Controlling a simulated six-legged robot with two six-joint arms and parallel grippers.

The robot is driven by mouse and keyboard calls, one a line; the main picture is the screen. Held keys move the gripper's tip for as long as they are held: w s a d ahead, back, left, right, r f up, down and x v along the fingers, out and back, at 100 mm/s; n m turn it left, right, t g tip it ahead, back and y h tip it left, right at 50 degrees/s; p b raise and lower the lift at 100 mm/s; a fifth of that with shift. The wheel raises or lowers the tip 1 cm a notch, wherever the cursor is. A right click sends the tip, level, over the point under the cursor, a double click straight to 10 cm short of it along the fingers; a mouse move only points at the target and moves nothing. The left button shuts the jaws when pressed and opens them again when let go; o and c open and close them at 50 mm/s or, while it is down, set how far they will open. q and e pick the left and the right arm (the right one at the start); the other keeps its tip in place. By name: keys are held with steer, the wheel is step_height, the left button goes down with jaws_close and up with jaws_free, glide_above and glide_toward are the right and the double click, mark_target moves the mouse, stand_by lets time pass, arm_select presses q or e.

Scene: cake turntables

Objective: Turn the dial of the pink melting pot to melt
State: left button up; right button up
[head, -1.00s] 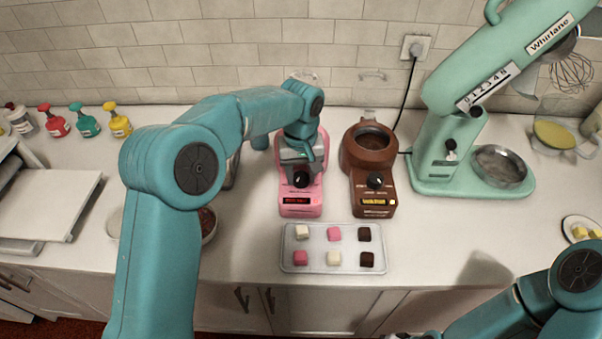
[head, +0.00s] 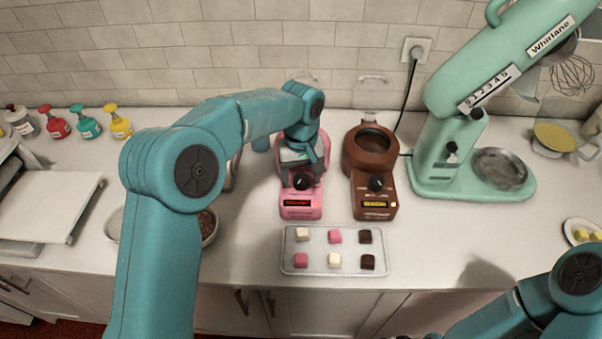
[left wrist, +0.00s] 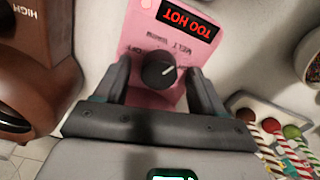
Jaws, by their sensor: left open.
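The pink melting pot (head: 301,208) stands on the counter, its top hidden by my left arm. The pot's red display (left wrist: 188,20) reads TOO HOT. My left gripper (head: 303,168) is open over the pot; in the wrist view its fingers (left wrist: 157,74) are on either side of the dial, with gaps visible. My right gripper is out of view.
A brown melting pot (head: 373,190) stands close on the right. A tray of chocolate cubes (head: 318,250) lies in front. A green mixer (head: 440,160) stands further right. A bowl (head: 209,226) is left of the pink pot, partly behind my arm.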

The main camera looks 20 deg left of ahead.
mark_target(300, 179)
arm_select(q)
steer(key=shift+r, duration=0.55)
step_height(300, 179, up, 15)
steer(key=p, duration=0.1)
steer(key=shift+r, duration=0.15)
steer(key=shift+s, duration=0.15)
